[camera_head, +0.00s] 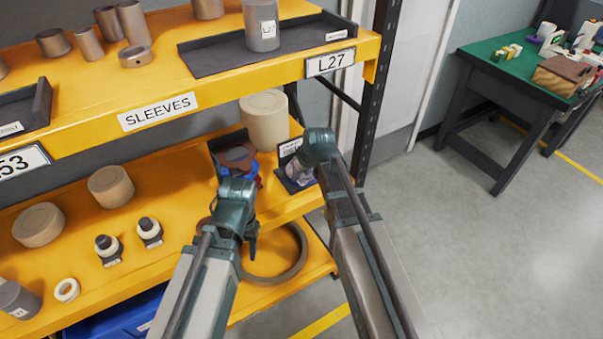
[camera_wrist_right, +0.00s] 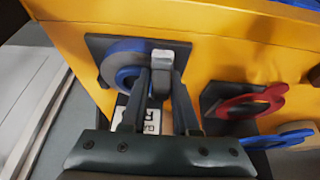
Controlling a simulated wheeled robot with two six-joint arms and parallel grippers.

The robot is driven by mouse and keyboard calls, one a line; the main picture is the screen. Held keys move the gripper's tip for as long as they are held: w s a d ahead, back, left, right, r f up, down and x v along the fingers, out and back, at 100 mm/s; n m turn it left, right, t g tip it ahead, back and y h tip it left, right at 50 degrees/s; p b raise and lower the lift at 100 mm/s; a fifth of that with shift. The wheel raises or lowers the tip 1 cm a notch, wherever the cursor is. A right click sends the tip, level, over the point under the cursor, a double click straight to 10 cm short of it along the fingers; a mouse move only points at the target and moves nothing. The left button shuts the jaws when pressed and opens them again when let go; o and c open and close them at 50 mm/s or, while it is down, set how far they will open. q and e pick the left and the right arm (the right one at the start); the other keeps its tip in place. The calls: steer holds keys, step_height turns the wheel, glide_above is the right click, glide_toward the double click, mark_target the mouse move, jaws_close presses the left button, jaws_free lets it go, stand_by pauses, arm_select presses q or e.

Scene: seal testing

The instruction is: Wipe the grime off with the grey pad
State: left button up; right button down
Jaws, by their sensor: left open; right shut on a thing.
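My right gripper (camera_wrist_right: 163,82) is shut on a small light grey block (camera_wrist_right: 162,58), which looks like the grey pad. It is held over a dark stand (camera_wrist_right: 180,44), right beside a blue and grey ring (camera_wrist_right: 122,72); I cannot tell if they touch. In the head view my right gripper (camera_head: 300,163) is at the small dark labelled stand (camera_head: 283,178) on the lower shelf, and hides part of it. My left gripper (camera_head: 252,238) is open and empty, low in front of the lower shelf. I cannot make out the grime clearly.
Left of the stand are a dark holder (camera_head: 216,146) with red and blue rings, and a beige cylinder (camera_head: 264,120) behind. A large dark ring (camera_head: 290,262) lies below. The upper shelf (camera_head: 150,105) overhangs. A black post (camera_head: 372,110) stands at right; open floor lies beyond.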

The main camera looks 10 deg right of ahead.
mark_target(310, 178)
steer(key=shift+w+d, duration=0.2)
steer(key=shift+d, duration=0.75)
steer(key=shift+w+d+f, duration=0.1)
steer(key=shift+w+d, duration=0.15)
steer(key=shift+d, duration=0.45)
steer(key=shift+w+d, duration=0.45)
steer(key=shift+d, duration=0.35)
steer(key=shift+w+d, duration=0.3)
steer(key=shift+d, duration=0.4)
steer(key=shift+s, duration=0.1)
